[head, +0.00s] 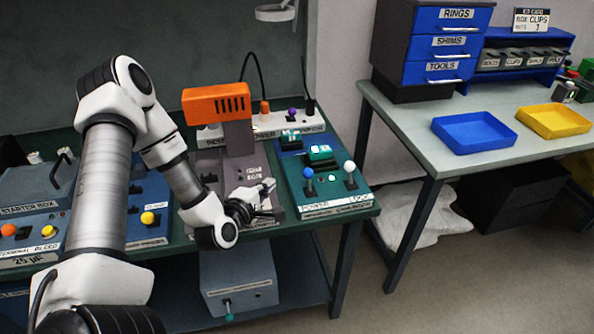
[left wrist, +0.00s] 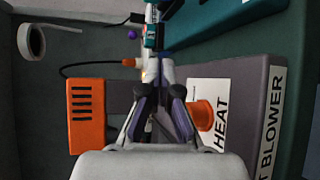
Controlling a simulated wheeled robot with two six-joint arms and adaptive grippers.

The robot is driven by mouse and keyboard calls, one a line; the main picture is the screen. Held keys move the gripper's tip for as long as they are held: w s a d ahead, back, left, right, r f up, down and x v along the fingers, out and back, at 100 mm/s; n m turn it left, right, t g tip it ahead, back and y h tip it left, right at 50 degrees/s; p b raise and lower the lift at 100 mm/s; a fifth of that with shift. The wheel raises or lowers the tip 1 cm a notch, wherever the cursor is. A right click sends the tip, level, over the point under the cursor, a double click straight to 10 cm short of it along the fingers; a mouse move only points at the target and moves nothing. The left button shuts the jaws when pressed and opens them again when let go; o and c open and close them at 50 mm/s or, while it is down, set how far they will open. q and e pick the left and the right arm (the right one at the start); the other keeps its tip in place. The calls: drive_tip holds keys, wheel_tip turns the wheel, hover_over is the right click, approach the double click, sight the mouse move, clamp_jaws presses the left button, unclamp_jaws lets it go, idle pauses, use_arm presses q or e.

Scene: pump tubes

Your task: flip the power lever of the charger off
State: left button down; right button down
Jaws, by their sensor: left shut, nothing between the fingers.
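The charger (head: 328,200) is a teal box at the right end of the bench, with a lit green display. Its front labels read POWER on the left and LOCK on the right. The power lever (head: 308,173) has a blue knob and stands roughly upright. Beside it is a lever with a white knob (head: 349,167). My left gripper (head: 272,197) is shut and empty, just left of the charger, in front of the heat blower, apart from the lever. In the left wrist view, its fingers (left wrist: 163,100) appear over the grey blower. My right gripper is not in view.
The heat blower (head: 220,150) with its orange hood stands left of the charger. A white power strip (head: 270,122) lies behind. A blue box with a yellow button (head: 147,218) is further left. The right table holds blue (head: 475,148) and yellow trays and drawers.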

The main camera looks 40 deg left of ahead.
sight(309, 178)
use_arm(q)
drive_tip(key=x, duration=1)
drive_tip(key=shift+w+f+p, duration=0.15)
drive_tip(key=shift+f+p, duration=0.05)
drive_tip(key=shift+p, duration=0.2)
drive_tip(key=d, duration=0.2)
drive_tip(key=d+p, duration=0.1)
drive_tip(key=shift+d+r, duration=0.15)
drive_tip(key=shift+r, duration=0.15)
drive_tip(key=shift+d+r, duration=0.1)
drive_tip(key=shift+d, duration=0.25)
drive_tip(key=shift+a, duration=0.1)
